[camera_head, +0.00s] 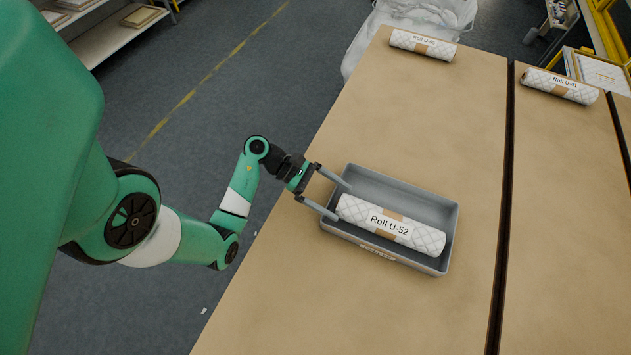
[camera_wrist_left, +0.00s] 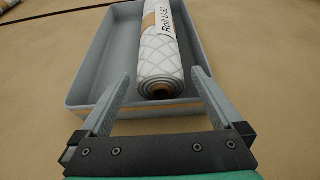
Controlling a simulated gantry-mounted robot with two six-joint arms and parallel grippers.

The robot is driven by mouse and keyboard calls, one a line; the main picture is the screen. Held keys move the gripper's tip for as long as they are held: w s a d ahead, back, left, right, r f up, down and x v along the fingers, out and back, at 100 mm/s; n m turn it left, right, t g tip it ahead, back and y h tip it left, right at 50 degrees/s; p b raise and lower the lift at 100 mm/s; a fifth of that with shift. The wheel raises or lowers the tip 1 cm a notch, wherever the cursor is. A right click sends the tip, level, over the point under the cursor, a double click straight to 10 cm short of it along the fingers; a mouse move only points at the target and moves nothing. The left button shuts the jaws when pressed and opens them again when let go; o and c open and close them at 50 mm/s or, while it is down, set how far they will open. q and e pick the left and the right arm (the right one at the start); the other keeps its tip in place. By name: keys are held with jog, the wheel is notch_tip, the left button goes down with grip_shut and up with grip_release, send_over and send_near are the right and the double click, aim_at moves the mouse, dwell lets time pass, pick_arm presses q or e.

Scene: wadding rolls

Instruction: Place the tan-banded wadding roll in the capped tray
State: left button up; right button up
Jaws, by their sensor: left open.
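A white quilted roll with a tan band, labelled "Roll U-52" (camera_head: 390,224), lies lengthwise inside a grey tray (camera_head: 440,197), near its front long wall. My left gripper (camera_head: 339,200) is open at the tray's left end, with its fingers apart on either side of the roll's end. In the left wrist view the roll's spiral end (camera_wrist_left: 160,88) shows between the two fingers (camera_wrist_left: 160,92), not touching either one. The tray's rim (camera_wrist_left: 85,50) also shows there. My right gripper is not in view.
Another tan-banded roll, apparently "Roll U-62" (camera_head: 423,46), lies at the table's far end. "Roll U-41" (camera_head: 560,86) lies on the tabletop to the right, past a dark gap (camera_head: 504,200). The table (camera_head: 300,290) in front of the tray is clear. A clear plastic bag stands behind.

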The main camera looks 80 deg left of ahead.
pick_arm(q)
jog(key=v, duration=0.7)
